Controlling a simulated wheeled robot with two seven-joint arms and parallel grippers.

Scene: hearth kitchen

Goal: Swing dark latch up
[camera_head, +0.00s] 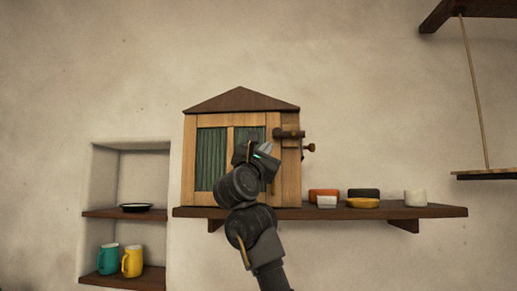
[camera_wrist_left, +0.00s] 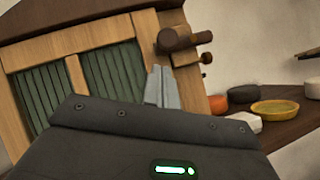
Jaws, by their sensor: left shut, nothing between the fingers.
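A wooden cabinet (camera_head: 188,160) with green slatted door panels and a dark peaked top stands on a wall shelf. The dark latch (camera_head: 289,134) lies about level across the right edge of the cabinet front, with a small knob at its right. It also shows in the left wrist view (camera_wrist_left: 182,40), just above the fingertips. My left gripper (camera_head: 265,149) is shut and empty, in front of the door, below and left of the latch. In the left wrist view its fingers (camera_wrist_left: 161,86) are together; I cannot tell whether they touch the latch. My right gripper is not in view.
The shelf (camera_head: 440,211) holds an orange dish (camera_head: 318,193), a yellow bowl (camera_head: 363,203), a white cup (camera_head: 414,197) and other small dishes right of the cabinet. A wall niche at left holds two mugs and a plate. A hanging shelf (camera_head: 490,173) is far right.

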